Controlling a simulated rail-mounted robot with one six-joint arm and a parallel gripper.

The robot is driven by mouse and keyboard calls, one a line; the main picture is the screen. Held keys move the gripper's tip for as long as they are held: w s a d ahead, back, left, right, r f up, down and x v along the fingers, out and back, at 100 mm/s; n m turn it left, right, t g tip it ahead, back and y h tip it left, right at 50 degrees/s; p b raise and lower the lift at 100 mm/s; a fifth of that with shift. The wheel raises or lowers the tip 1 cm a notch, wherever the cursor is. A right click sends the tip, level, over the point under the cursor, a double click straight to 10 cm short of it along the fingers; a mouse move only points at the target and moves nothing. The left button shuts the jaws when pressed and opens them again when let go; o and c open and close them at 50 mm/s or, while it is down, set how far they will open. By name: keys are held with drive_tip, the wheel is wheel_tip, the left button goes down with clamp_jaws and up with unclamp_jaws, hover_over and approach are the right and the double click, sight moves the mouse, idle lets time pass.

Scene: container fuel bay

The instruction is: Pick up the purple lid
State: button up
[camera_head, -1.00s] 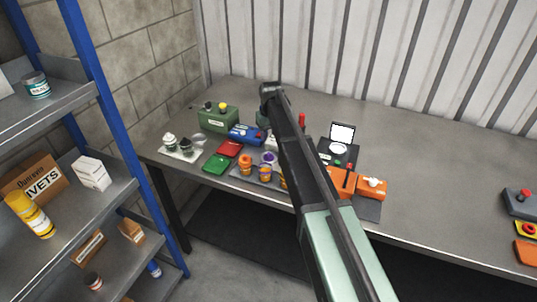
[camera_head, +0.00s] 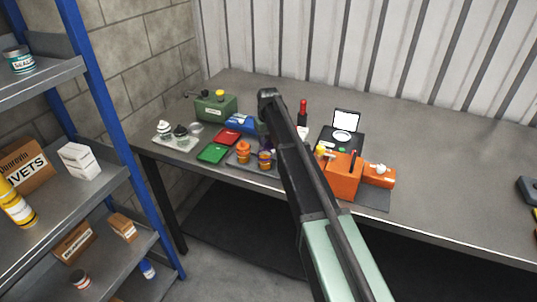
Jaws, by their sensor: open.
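On the grey workbench, a small purple patch (camera_head: 265,153) shows at the top of the right orange jar (camera_head: 265,162). I take it for the purple lid, but it is too small to tell whether it sits on the jar or just behind it. Another orange jar (camera_head: 243,152) stands to its left. Both are on a grey tray (camera_head: 234,161), whose right part is hidden by my arm. My arm rises across the middle of the view, its dark upper end just above the jars. My gripper cannot be seen; my arm appears to hide it.
Green (camera_head: 213,153) and red (camera_head: 227,136) trays lie left of the jars. Behind are a green box (camera_head: 216,106) and a blue box (camera_head: 241,122). Right of my arm stand an orange box (camera_head: 343,175) and a black case (camera_head: 342,139). A blue-posted shelf (camera_head: 97,110) stands left. The bench's right is mostly clear.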

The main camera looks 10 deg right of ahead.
drive_tip(key=shift+f, duration=0.3)
drive_tip(key=shift+c, duration=0.3)
clamp_jaws()
